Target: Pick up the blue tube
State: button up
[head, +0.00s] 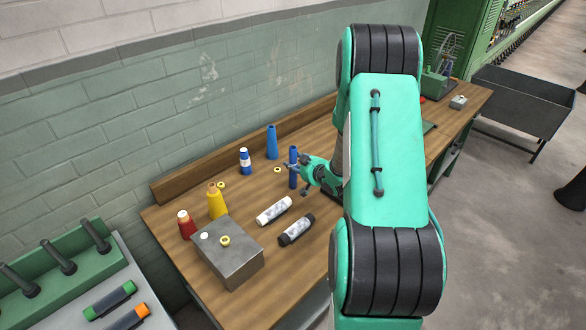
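A slim dark blue tube (293,156) stands upright on the wooden bench, right at my gripper. My gripper (296,179) reaches in from the right, with its fingers spread apart. One finger shows at the tube's upper part and the other lower, to its right. I cannot tell whether either finger touches the tube. Part of the tube is hidden by the gripper. A lighter blue tapered tube (272,142) stands upright behind it, to the left, clear of the gripper.
White (273,211) and black (296,230) wrapped rolls lie in front. The back ledge (200,178) borders the wall.

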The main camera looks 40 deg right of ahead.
aim_at(296, 155)
jog(key=c, duration=0.3)
jog(key=shift+r+p, duration=0.3)
jog(key=shift+r, duration=0.65)
notch_tip(296, 155, up, 2)
jog(key=shift+s+p, duration=0.1)
jog(key=shift+p, duration=0.2)
jog(key=s+a+r+p, duration=0.1)
jog(key=s+a, duration=0.8)
jog(key=s, duration=0.3)
jog(key=shift+s+a, duration=0.25)
jog(key=shift+s, duration=0.1)
jog(key=shift+r, duration=0.1)
